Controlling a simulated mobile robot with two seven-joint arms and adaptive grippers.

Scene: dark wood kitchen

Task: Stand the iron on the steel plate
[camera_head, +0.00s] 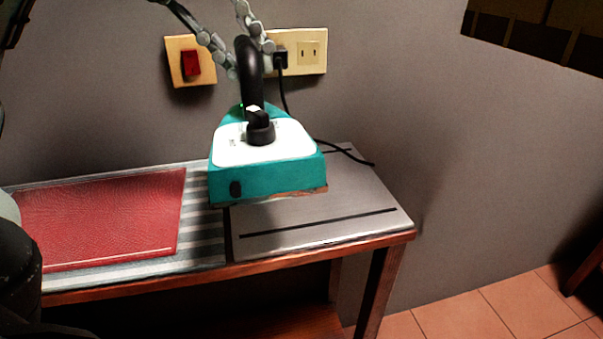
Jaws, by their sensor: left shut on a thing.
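The iron (268,175) is teal and white with a black handle and a dial. It appears above the left part of the steel plate (350,205), its heel end toward me. A gap below it cannot be judged surely. The steel plate lies flat on the right end of the wooden table and has dark slots. My left gripper (243,62) is at the iron's black handle, its linked fingers coming from above and shut on it. Part of the fingers is hidden behind the handle. My right gripper is not in view.
A red cloth (100,215) lies on a striped cover (203,235) left of the plate. A black cord (345,153) runs to the wall socket (300,52). A red switch (191,63) is beside it. The table's front edge (330,250) is close to the plate.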

